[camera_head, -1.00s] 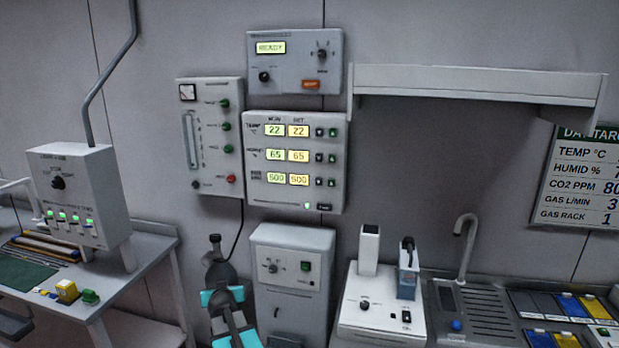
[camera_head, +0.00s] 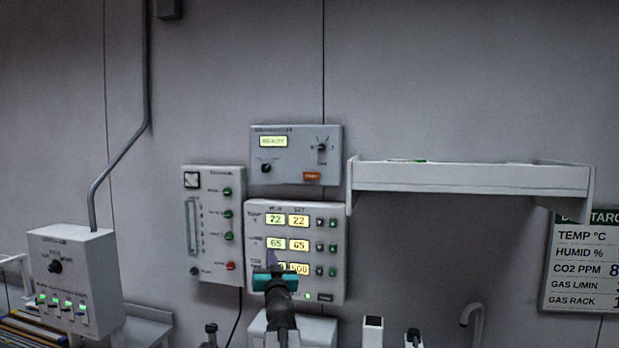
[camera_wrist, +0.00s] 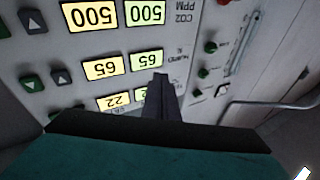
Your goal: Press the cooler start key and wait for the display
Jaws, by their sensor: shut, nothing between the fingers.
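A grey wall box (camera_head: 296,172) at the upper middle has a lit display (camera_head: 274,141) that appears to read READY. My gripper (camera_head: 271,256) is shut and empty, pointing up in front of the climate panel below that box. It covers part of the panel's lower readouts. In the wrist view its closed fingers (camera_wrist: 161,80) stand before the panel's upside-down readouts. The orange key is not in the wrist view.
The climate panel (camera_head: 252,222) has lit readouts of 22 and 65. A flow panel (camera_head: 212,264) with green buttons adjoins on the left. A white shelf (camera_head: 470,177) juts from the wall on the right. A pipe (camera_head: 125,150) rises at the left.

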